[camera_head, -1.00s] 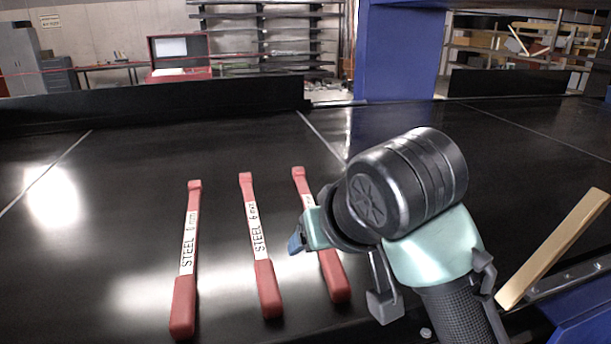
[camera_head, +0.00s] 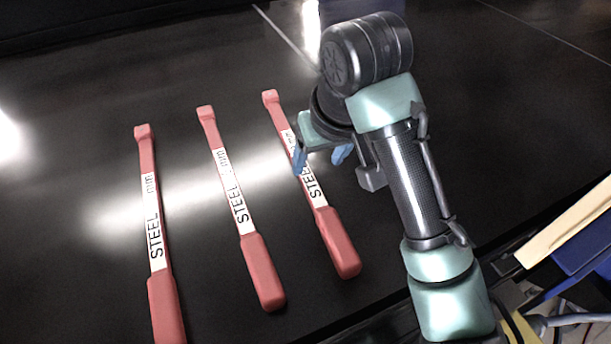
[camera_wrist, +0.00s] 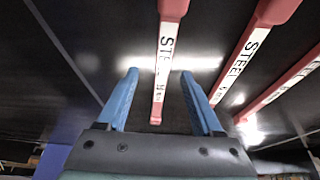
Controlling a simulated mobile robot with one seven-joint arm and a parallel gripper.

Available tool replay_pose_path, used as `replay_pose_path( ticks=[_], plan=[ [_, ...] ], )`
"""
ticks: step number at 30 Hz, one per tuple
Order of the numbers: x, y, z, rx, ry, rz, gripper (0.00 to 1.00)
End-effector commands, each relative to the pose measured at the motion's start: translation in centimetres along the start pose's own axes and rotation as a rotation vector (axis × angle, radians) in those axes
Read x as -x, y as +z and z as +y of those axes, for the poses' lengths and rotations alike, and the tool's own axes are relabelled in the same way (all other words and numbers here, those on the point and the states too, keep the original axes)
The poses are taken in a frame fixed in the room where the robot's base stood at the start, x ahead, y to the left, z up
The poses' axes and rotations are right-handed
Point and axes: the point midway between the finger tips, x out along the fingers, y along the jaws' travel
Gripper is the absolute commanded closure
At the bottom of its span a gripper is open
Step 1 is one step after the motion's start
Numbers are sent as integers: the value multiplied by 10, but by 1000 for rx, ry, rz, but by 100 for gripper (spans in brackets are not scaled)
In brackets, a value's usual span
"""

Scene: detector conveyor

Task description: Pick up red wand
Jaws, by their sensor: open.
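Three red wands with white "STEEL" labels lie apart, side by side, on the black conveyor: the left wand (camera_head: 165,305), the middle wand (camera_head: 262,273) and the right wand (camera_head: 338,245). My gripper (camera_head: 322,160) is over the label part of the right wand, with its blue fingers apart. In the wrist view, the open fingers of my gripper (camera_wrist: 158,95) stand on either side of one wand (camera_wrist: 164,60), whose thin end points between them. The gripper holds nothing. I cannot tell its exact height above the wand.
The black belt (camera_head: 500,130) is clear to the right and behind the wands. A wooden bar (camera_head: 565,225) and a blue part (camera_head: 590,245) stand at the right edge. Two other wands show at right in the wrist view.

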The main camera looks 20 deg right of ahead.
Motion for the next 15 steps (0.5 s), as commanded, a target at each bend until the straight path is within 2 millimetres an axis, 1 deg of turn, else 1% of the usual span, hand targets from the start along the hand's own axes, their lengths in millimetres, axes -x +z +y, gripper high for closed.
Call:
replay_pose_path(
  ticks=[1,8,12,15],
  plan=[
    [-5,0,0,-2,0,-1,32],
    [-20,-2,-2,-1,2,-2,32],
    [-40,-6,-7,-1,1,-4,32],
    [-55,-6,-7,-3,1,-1,32]
  ],
)
